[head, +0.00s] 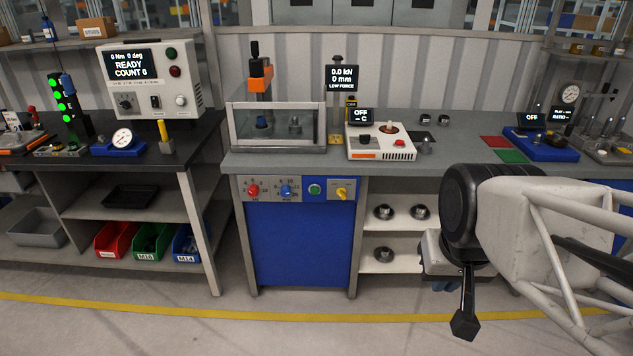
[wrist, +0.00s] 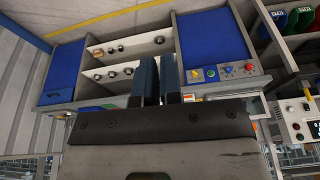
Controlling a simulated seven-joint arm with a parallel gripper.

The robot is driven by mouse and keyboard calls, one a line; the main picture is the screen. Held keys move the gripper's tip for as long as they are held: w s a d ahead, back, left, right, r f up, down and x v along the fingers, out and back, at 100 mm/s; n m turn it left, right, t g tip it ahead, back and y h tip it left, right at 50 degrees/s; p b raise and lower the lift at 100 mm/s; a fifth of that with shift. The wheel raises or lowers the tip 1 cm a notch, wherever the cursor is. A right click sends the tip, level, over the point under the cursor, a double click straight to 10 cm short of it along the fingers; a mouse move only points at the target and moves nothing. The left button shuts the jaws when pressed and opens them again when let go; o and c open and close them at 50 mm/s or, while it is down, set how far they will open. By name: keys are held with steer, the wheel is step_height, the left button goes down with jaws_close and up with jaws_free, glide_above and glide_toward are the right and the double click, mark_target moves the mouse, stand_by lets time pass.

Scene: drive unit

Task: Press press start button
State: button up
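A green round button (head: 315,189), which looks like the press start button, sits on the grey control panel (head: 268,196) of the press bench, above the blue cabinet door. It also shows in the wrist view (wrist: 211,73), right of my fingers. On the same panel are a red knob (head: 253,190), a blue knob (head: 286,191) and a yellow switch (head: 341,193). My gripper (head: 467,287) hangs in front of the bench, well to the right of the panel and lower. In the wrist view its two dark fingers (wrist: 160,78) lie close together, with nothing seen between them.
The press (head: 260,75) stands behind a clear guard (head: 277,126) on the benchtop. A white control box (head: 382,145) sits beside it. Open shelves (head: 390,240) with metal parts are right of the blue door. The floor before the panel is free.

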mark_target(315, 192)
steer(key=w+a+f+m+t, duration=0.1)
steer(key=w, duration=0.7)
steer(key=w+a+f+m+t, duration=0.1)
steer(key=w+a+m, duration=0.1)
steer(key=w, duration=0.6)
steer(key=w+a+f+m+t, duration=0.1)
steer(key=w+a+t, duration=0.1)
steer(key=w, duration=0.6)
steer(key=shift+w+y, duration=0.2)
steer(key=shift+y, duration=0.2)
jaws_close()
steer(key=w+a+f+m+t, duration=0.5)
steer(key=w+f, duration=0.4)
steer(key=w, duration=0.6)
steer(key=w+a+f+m+t, duration=0.2)
steer(key=w+a+f+m, duration=0.3)
steer(key=w+f, duration=0.7)
steer(key=w+a+f+m+t, duration=0.1)
steer(key=w+a+f+t, duration=0.1)
steer(key=f, duration=0.4)
steer(key=w+a+f+m+t, duration=0.2)
steer(key=w+a+f, duration=0.2)
steer(key=f, duration=0.2)
steer(key=shift+w+a+f+h, duration=0.3)
steer(key=shift+w+f+h, duration=0.1)
steer(key=shift+w, duration=0.15)
steer(key=shift+w, duration=6.85)
